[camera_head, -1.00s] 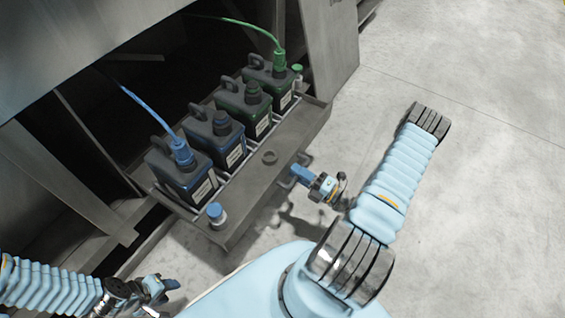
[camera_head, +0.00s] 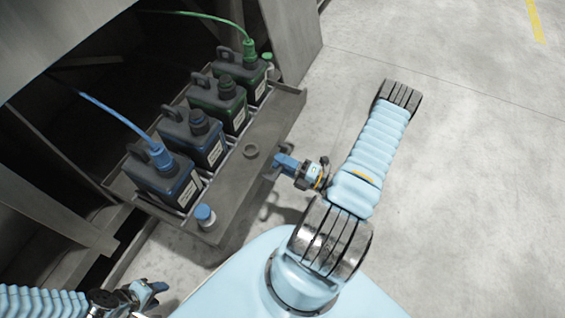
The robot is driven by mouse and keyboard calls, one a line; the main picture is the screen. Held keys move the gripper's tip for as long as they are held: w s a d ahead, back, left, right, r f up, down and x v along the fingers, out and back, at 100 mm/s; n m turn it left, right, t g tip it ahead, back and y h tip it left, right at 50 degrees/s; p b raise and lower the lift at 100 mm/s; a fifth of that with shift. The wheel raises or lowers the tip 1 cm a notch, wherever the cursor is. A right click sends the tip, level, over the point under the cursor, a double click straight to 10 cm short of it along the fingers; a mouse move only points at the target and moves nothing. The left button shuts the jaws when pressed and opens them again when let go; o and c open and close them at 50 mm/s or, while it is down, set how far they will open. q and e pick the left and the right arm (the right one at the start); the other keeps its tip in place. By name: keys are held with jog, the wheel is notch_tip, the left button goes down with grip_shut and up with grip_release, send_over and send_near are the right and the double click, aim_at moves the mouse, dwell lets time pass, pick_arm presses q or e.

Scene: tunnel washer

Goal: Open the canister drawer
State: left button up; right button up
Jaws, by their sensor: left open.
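The canister drawer (camera_head: 262,128) is a grey metal tray standing out from under the machine. It holds two blue-labelled canisters (camera_head: 172,186) at the left and two green-labelled ones (camera_head: 222,104) at the right. My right gripper (camera_head: 284,163) is at the handle (camera_head: 268,180) on the drawer's front, its blue fingers touching or very close to it. The fingers hide part of the handle, and I cannot tell whether they are closed around it. My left gripper (camera_head: 155,291) is open and empty at the lower left, apart from the drawer.
A blue hose (camera_head: 110,110) and a green hose (camera_head: 205,17) run from canisters into the dark machine. The concrete floor (camera_head: 460,170) at the right is clear.

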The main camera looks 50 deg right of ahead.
jog(key=v, duration=1.3)
jog(key=shift+s+f+b, duration=0.2)
jog(key=shift+s+b, duration=0.2)
jog(key=shift+d, duration=0.1)
